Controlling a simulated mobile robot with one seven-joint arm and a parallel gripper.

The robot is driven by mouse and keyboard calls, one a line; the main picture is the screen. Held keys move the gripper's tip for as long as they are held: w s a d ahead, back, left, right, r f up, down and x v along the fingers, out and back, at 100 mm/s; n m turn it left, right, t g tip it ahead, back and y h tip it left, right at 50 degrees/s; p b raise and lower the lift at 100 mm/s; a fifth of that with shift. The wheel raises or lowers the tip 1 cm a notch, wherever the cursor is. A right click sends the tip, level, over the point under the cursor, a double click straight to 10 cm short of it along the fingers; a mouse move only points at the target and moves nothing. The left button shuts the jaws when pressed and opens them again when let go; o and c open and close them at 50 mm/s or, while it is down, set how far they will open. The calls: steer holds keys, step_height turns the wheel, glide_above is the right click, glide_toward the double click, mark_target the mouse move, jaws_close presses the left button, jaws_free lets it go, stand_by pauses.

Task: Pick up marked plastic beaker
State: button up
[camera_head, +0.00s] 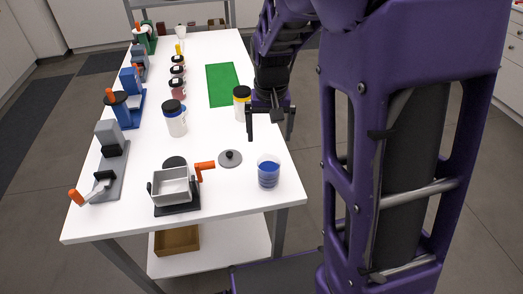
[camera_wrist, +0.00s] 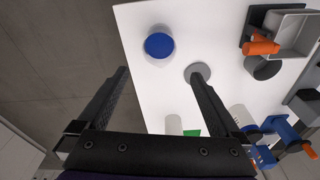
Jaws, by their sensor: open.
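The plastic beaker (camera_head: 268,172), clear with blue contents or blue markings, stands upright near the front right corner of the white table. In the wrist view the beaker (camera_wrist: 159,45) shows from above as a blue disc with a clear rim, just beyond my fingertips and between their lines. My gripper (camera_head: 270,136) is open and empty, above the table's right edge and farther back than the beaker. In the wrist view my gripper (camera_wrist: 159,72) has its two fingers wide apart with nothing between them.
A grey round lid (camera_head: 230,158) lies left of the beaker, by a metal box with an orange crank (camera_head: 174,188). A yellow-banded jar (camera_head: 241,104) stands close to my gripper's left. White blue-banded jar (camera_head: 175,122), green mat (camera_head: 222,85) and several hand-cranked devices occupy the table.

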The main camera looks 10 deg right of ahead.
steer(key=b, duration=0.1)
glide_toward(269, 165)
steer(key=s+f, duration=0.2)
steer(key=f, duration=0.1)
steer(key=f+b, duration=0.1)
steer(key=f, duration=0.3)
steer(key=shift+w+a+b, duration=0.2)
steer(key=shift+a+b, duration=0.15)
steer(key=shift+r, duration=0.1)
steer(key=c, duration=1.4)
